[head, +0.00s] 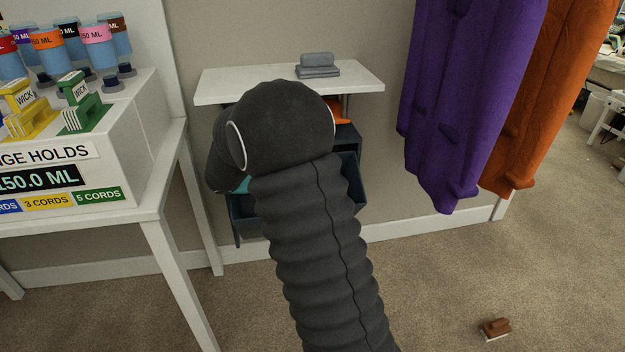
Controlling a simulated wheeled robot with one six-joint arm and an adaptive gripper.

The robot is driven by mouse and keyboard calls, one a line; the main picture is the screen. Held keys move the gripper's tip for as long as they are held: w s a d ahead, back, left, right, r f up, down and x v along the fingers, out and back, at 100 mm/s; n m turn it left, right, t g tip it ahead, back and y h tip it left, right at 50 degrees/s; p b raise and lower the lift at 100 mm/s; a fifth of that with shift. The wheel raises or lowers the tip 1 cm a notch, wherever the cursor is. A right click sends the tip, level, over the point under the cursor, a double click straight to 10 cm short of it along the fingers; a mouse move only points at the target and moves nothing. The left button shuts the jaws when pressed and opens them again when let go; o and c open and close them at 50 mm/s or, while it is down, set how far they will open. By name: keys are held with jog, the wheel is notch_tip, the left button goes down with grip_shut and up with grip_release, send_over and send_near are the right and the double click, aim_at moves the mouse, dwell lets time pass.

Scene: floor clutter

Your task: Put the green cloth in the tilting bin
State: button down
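Dark blue tilting bins hang under a white shelf against the wall. The lower bin (352,192) is tipped outward, and a higher bin (348,138) sits above it with something orange (340,112) showing at its top. My dark, sleeved arm stands in front and hides most of both bins. A small patch of teal-green (241,186) shows at the left, just below my arm's bend. I cannot tell whether it is the green cloth or something else. My gripper is hidden behind the arm.
The white shelf (225,85) holds a grey folded-looking object (318,66). At left stands a white table (150,212) with bottles and a labelled box (130,140). Purple (460,100) and orange (535,110) garments hang at right. A brown brush (495,328) lies on otherwise open carpet.

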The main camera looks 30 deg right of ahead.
jog(key=shift+f, duration=0.3)
jog(key=c, duration=0.9)
grip_release()
jog(key=v, duration=0.7)
jog(key=shift+a, duration=0.25)
jog(key=shift+r, duration=0.1)
